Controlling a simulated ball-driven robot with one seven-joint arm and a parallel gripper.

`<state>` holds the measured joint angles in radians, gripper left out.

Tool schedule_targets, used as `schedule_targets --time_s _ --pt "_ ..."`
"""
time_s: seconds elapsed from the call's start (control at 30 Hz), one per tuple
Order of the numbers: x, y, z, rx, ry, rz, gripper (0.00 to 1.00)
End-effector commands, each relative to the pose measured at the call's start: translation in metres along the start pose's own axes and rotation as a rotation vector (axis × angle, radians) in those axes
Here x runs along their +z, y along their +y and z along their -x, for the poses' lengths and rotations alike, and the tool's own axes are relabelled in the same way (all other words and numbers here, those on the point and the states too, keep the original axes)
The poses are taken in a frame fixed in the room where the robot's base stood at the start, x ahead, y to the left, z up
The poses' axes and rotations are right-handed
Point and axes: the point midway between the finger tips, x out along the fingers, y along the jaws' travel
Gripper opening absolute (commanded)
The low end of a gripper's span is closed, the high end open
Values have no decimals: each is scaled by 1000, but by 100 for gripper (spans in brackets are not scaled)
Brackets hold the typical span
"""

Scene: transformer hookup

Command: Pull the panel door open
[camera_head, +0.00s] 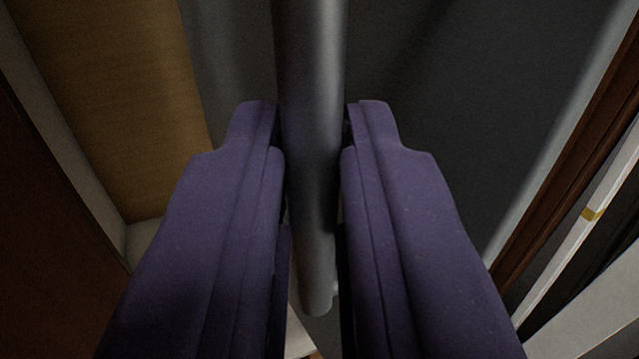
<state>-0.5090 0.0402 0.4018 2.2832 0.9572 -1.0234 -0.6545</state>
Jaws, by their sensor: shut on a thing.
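A grey metal bar handle (311,60) runs from the top edge down to a rounded lower end in the middle of the camera view. My gripper (312,125) has its two purple fingers on either side of the bar, shut on it. The bar's lower end shows between the fingers. A dark grey flat surface (430,90) lies behind the handle and looks like the panel door. I cannot tell from this view how far the door stands open. The handle's upper end is out of frame.
A tan wood-like surface (120,90) with a pale edge (60,135) is at the left. A dark red-brown surface (40,240) fills the lower left. At the right are a brown edge strip (565,175) and a white strip (560,265) with a small yellow mark (592,213).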

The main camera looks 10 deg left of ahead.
Motion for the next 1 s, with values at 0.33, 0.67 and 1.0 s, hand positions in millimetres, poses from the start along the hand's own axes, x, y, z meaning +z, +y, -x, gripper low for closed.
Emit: schedule_targets --time_s 0.33,0.67,1.0 --pt "-7 -1 -1 -2 16 -3 25" --pt "-4 -1 1 -1 9 -2 29" --pt "-6 -1 57 -3 11 -1 29"
